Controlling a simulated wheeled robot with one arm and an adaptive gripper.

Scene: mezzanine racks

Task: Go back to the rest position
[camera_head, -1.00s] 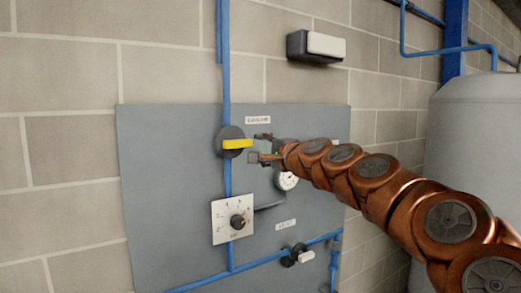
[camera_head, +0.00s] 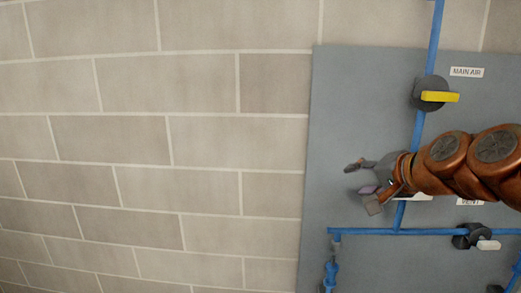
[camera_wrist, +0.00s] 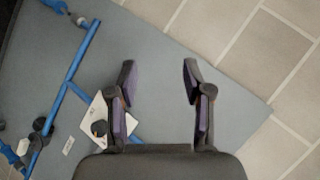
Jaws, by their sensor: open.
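My gripper (camera_head: 366,184) is open and empty in the head view, in front of the left part of a grey panel (camera_head: 345,110). My copper arm reaches in from the right edge. In the wrist view, my gripper (camera_wrist: 160,82) shows two spread fingers with nothing between them, pointing at the panel (camera_wrist: 160,55). A yellow-handled valve (camera_head: 440,97) sits above my arm under a "MAIN AIR" label, its handle lying level. My gripper is apart from it. My arm hides most of a white dial plate (camera_head: 412,198); the plate also shows in the wrist view (camera_wrist: 95,112).
Blue pipes (camera_head: 385,231) run across and up the panel. A vent valve with a white handle (camera_head: 489,245) is on the lower pipe. A bare block wall (camera_head: 170,130) fills the left, with free room before it.

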